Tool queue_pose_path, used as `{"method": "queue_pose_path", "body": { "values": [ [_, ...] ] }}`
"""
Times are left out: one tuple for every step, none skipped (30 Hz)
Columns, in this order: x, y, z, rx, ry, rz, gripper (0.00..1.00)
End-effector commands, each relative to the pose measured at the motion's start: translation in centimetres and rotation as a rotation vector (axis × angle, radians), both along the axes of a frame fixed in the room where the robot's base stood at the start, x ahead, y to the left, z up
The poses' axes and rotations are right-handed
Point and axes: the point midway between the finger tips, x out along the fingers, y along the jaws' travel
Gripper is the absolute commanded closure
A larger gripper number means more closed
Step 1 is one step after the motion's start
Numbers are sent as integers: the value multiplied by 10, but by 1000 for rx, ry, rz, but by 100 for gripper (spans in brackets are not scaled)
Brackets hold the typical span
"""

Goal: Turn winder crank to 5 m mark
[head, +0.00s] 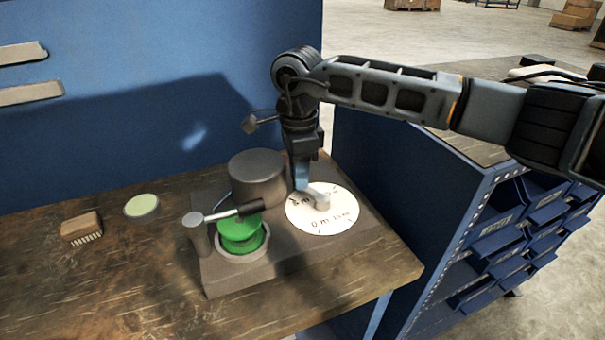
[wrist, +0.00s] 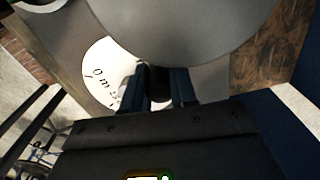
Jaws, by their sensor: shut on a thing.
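The winder is a grey base (head: 275,265) on the bench, with a round white dial (head: 335,222) at its right side. The dial has dark marks; "0 m" reads near its front edge, and other marks are too small or covered to read surely. A pale crank piece (head: 319,198) stands on the dial. My gripper (head: 303,186) comes down from above and is shut on the crank at the dial's back left. In the wrist view the fingers (wrist: 161,88) close around a dark crank knob beside the dial (wrist: 100,68); the fingers hide part of it.
A grey drum (head: 257,178) stands close left of my gripper. A green spool (head: 240,236) and a black-handled lever (head: 236,212) sit in front. A brush (head: 81,228) and a pale green disc (head: 141,206) lie left. A blue drawer cabinet (head: 500,220) stands right.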

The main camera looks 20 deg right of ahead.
Motion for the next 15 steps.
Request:
{"method": "queue_pose_path", "body": {
  "values": [
    [0, 0, 0, 1, 0, 4, 100],
    [0, 0, 0, 1, 0, 4, 100],
    [0, 0, 1, 1, 0, 4, 100],
    [0, 0, 1, 1, 0, 3, 100],
    [0, 0, 0, 1, 0, 3, 100],
    [0, 0, 0, 1, 0, 3, 100],
    [0, 0, 0, 1, 0, 3, 100],
    [0, 0, 0, 1, 0, 2, 71],
    [0, 0, 0, 1, 0, 2, 67],
    [0, 0, 0, 1, 0, 2, 64],
    [0, 0, 0, 1, 0, 2, 62],
    [0, 0, 0, 1, 0, 2, 58],
    [0, 0, 0, 1, 0, 2, 55],
    [0, 0, 0, 1, 0, 2, 52],
    [0, 0, 0, 1, 0, 2, 48]
  ]
}}
